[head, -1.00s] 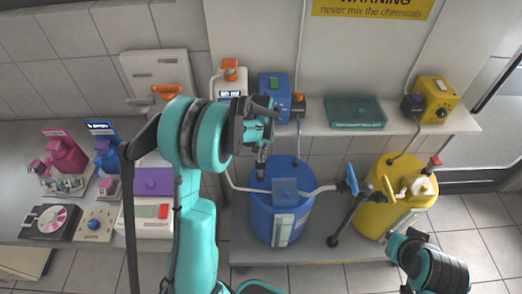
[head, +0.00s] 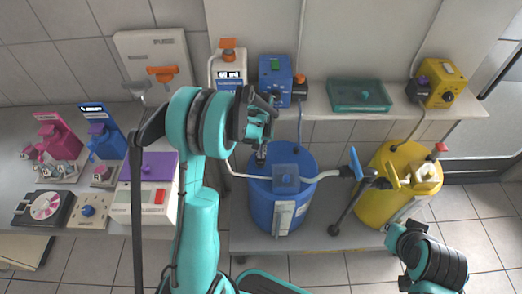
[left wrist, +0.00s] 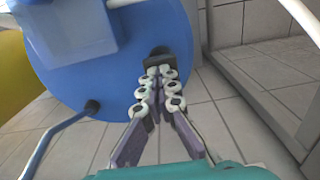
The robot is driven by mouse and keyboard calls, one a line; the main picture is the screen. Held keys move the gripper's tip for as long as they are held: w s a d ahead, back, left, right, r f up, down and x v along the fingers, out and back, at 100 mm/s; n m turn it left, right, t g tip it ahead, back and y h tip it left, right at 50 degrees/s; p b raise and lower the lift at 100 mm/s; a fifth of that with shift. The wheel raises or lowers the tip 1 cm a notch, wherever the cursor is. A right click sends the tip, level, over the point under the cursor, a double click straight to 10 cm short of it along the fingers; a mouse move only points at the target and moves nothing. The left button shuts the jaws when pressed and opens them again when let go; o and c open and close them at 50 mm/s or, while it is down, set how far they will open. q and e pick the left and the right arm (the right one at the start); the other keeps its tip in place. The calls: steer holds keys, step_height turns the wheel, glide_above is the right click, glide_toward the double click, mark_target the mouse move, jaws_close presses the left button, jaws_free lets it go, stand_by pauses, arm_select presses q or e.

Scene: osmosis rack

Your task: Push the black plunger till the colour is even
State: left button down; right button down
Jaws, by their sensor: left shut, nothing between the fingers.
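The black plunger, as I take it, is the short black stub (left wrist: 158,56) on top of the blue barrel, near its edge, in the left wrist view. My left gripper (left wrist: 160,72) is shut and empty, with its fingertips right at the stub. Whether they touch it I cannot tell. In the head view the left gripper (head: 261,157) points down over the left part of the blue barrel (head: 260,195), and the stub is hidden there.
A yellow barrel (head: 372,205) stands right of the blue one. A pipe with blue and yellow handles (head: 355,163) runs between them. A shelf (head: 320,105) above holds a blue box (head: 275,88), a teal tray (head: 358,95) and a yellow box (head: 440,88). A bench with devices is at left.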

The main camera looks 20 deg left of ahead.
stand_by(0.3)
arm_select(q)
steer(key=shift+r, duration=0.1)
step_height(320, 180, up, 5)
steer(key=p, duration=0.3)
steer(key=shift+f+p, duration=0.2)
steer(key=shift+p, duration=0.1)
step_height(320, 180, up, 9)
steer(key=p, duration=0.2)
